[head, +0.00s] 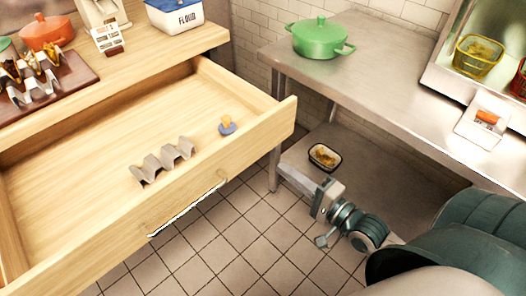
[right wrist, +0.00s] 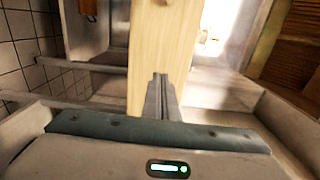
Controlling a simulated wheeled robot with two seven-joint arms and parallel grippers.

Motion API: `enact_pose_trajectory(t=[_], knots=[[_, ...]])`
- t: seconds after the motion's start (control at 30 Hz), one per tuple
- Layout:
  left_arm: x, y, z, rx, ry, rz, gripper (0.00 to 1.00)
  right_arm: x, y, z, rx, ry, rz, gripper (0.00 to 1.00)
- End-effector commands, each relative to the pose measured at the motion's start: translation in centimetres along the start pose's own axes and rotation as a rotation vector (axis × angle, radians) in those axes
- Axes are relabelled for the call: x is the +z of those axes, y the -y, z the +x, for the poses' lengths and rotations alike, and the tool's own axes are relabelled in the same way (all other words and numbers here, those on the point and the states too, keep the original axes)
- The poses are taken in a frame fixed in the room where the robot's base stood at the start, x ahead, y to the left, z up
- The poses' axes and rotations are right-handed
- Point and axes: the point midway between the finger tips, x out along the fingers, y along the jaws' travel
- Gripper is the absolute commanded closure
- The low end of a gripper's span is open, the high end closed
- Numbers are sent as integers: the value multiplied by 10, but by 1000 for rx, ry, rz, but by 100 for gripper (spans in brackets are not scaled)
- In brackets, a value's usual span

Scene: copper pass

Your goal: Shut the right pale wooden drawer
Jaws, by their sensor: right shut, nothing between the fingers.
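The pale wooden drawer (head: 185,212) stands pulled far out of the wooden counter at the left in the head view. A light metal handle (head: 188,208) runs along its front. A wavy metal holder (head: 162,160) and a small blue and orange item (head: 227,126) lie inside. My right gripper (head: 287,171) is shut and empty, to the right of the drawer's front and below its right corner in the picture. In the right wrist view the shut fingers (right wrist: 160,80) point at a pale wooden panel (right wrist: 165,35); I cannot tell whether they touch it. My left gripper is out of view.
A steel table (head: 385,85) with a green pot (head: 320,38) stands at the right. A small dish of food (head: 324,157) sits on its lower shelf. The tiled floor (head: 225,240) before the drawer is clear.

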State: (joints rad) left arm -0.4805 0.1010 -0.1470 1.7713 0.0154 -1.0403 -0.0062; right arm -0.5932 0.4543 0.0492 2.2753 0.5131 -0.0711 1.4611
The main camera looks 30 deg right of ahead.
Motion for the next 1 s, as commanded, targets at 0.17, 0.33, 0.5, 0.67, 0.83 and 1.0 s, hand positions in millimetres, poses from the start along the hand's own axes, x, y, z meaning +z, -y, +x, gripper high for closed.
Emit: enact_pose_trajectory(t=[0.17, 0.33, 0.5, 0.67, 0.83, 1.0], knots=[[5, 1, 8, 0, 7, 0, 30, 0, 2, 27, -4, 0, 0, 100], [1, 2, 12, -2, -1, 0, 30, 0, 2, 51, -3, 0, 0, 100], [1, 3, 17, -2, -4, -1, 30, 0, 1, 73, -1, 0, -1, 100], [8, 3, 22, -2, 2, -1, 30, 0, 1, 86, -1, 0, -1, 100], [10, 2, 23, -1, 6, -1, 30, 0, 0, 92, 1, 0, -1, 100], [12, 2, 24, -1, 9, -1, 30, 0, -1, 93, 1, 0, -1, 100]])
